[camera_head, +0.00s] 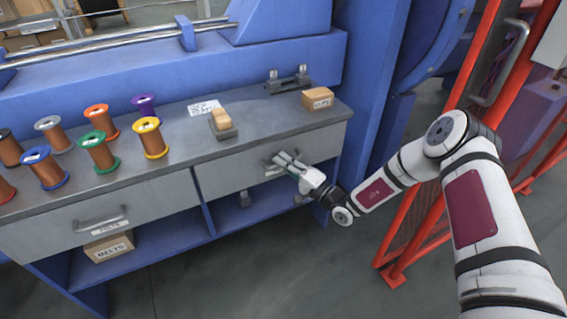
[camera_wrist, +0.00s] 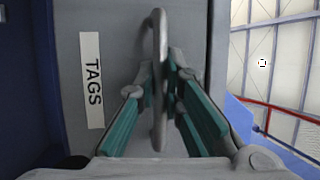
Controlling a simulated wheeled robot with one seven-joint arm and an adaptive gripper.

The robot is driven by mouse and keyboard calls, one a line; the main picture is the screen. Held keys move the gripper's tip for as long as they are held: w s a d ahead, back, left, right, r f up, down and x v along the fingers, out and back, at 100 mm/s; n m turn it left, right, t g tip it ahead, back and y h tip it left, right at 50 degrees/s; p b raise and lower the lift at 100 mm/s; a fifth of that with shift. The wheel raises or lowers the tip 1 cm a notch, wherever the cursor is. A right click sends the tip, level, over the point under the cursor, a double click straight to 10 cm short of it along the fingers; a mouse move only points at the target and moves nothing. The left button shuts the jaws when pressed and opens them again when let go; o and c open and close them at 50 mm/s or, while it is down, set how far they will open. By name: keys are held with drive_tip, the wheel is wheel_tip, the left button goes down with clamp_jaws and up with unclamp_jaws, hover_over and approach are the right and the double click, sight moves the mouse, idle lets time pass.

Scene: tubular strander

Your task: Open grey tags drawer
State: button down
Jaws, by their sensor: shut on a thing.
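The grey tags drawer (camera_head: 235,165) is the right one of two under the bench top, and it looks shut. Its "TAGS" label (camera_wrist: 92,80) shows in the wrist view, left of the handle. The drawer's handle (camera_wrist: 158,60) is a grey bar that runs between my fingers in the wrist view. My gripper (camera_head: 284,160) is at the drawer front in the head view, shut on the handle. It also shows in the wrist view (camera_wrist: 160,92), with green-padded fingers either side of the bar. The gripper hides much of the handle in the head view.
Another grey drawer (camera_head: 95,220) with its own handle is on the left. Several wire spools (camera_head: 98,152), a wooden block (camera_head: 221,116) and a small box (camera_head: 317,99) stand on the bench top. A red fence (camera_head: 405,235) is at the right. The floor (camera_head: 270,260) in front is clear.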

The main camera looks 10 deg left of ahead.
drive_tip(key=shift+s, duration=0.1)
drive_tip(key=s+d+p, duration=1.1)
drive_tip(key=s, duration=0.5)
drive_tip(key=shift+s+d+p, duration=0.2)
drive_tip(key=shift+s+p, duration=0.1)
drive_tip(key=c, duration=1.7)
unclamp_jaws()
drive_tip(key=shift+d, duration=0.1)
drive_tip(key=v, duration=1.1)
drive_tip(key=shift+s+d+f, duration=0.1)
drive_tip(key=shift+s+d, duration=0.15)
drive_tip(key=shift+d, duration=0.05)
